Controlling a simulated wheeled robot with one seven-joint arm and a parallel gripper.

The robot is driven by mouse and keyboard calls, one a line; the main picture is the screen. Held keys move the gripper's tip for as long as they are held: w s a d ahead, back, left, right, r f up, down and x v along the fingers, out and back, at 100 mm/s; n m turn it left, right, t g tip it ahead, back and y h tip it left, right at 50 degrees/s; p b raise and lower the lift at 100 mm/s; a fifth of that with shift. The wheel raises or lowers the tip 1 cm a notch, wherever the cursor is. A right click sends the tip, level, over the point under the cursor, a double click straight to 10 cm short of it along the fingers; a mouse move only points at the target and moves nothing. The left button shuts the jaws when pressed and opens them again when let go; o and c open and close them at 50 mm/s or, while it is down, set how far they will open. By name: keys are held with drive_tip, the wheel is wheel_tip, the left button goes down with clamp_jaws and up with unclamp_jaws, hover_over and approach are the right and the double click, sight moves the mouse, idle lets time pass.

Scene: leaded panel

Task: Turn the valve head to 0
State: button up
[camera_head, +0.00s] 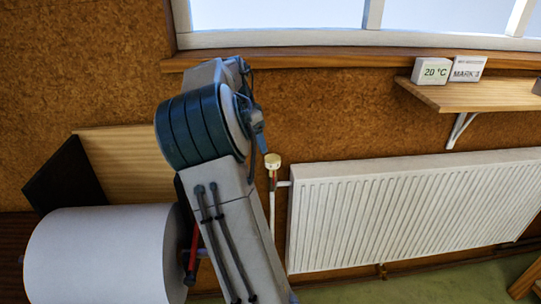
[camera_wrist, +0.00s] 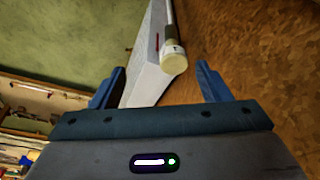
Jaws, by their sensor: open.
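The valve head (camera_head: 272,161) is a small cream knob at the top of a pipe, at the left end of the white radiator (camera_head: 410,208). In the wrist view the valve head (camera_wrist: 174,62) lies ahead of my gripper, slightly right of the middle between the fingertips. A dark mark shows on its side, too small to read. My gripper (camera_wrist: 161,80) is open, with its two blue fingers apart and nothing between them that I can see touching.
A wooden shelf (camera_head: 475,96) on the right holds a display reading 20 °C (camera_head: 431,72) and a card reading MARK 3 (camera_head: 467,69). A window sill (camera_head: 330,57) runs above. The cork wall lies close behind the valve.

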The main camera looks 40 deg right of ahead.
sight(272, 158)
drive_tip(key=w+d+m+h, duration=0.1)
drive_tip(key=w+d+m, duration=0.1)
drive_tip(key=w+d, duration=0.1)
drive_tip(key=shift+g, duration=0.4)
drive_tip(key=x, duration=0.4)
drive_tip(key=p+x, duration=0.1)
drive_tip(key=x, duration=0.3)
drive_tip(key=p+x, duration=0.1)
drive_tip(key=x, duration=0.4)
drive_tip(key=shift+s+d+r, duration=0.1)
drive_tip(key=shift+d+r, duration=0.05)
drive_tip(key=shift+d, duration=0.25)
drive_tip(key=c, duration=1)
